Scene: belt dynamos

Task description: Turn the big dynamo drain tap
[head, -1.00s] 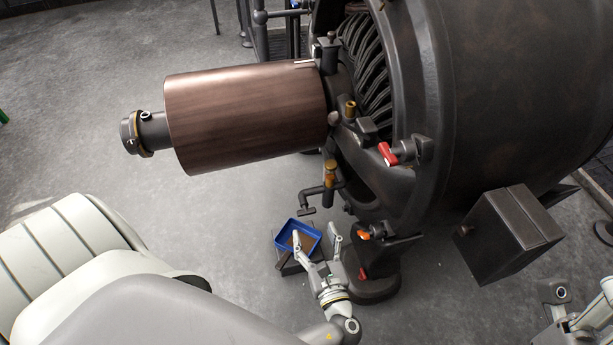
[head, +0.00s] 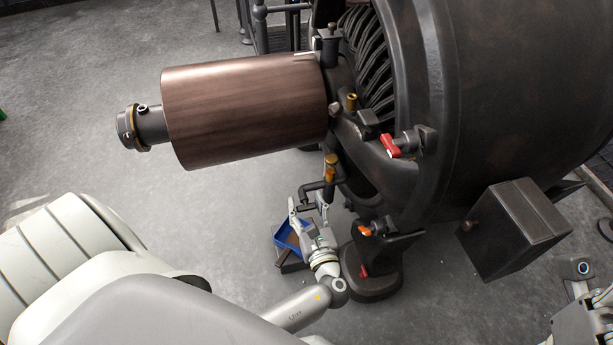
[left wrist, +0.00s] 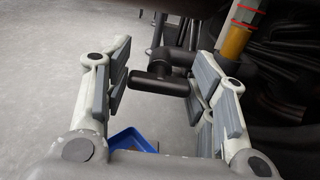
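The big dynamo drain tap (head: 318,187) is a dark bent pipe below a brass fitting, ending in a T-shaped handle. In the left wrist view the dark T handle (left wrist: 158,84) lies crosswise between my fingers, nearer the right finger pads. My left gripper (head: 307,202) is open, with its fingers pointing up on either side of the tap's lower end. In the left wrist view the open gripper (left wrist: 160,85) shows both grey finger pads, with nothing clamped. Contact with the handle cannot be made out. My right gripper is not visible; part of my right arm shows at the lower right.
The big dynamo (head: 500,90) fills the right, with a copper-brown drum (head: 245,112) to its left. A blue tray (head: 283,240) sits below the tap, partly hidden. A red-handled valve (head: 391,146) and a dark box (head: 513,235) are nearby. The floor at left is clear.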

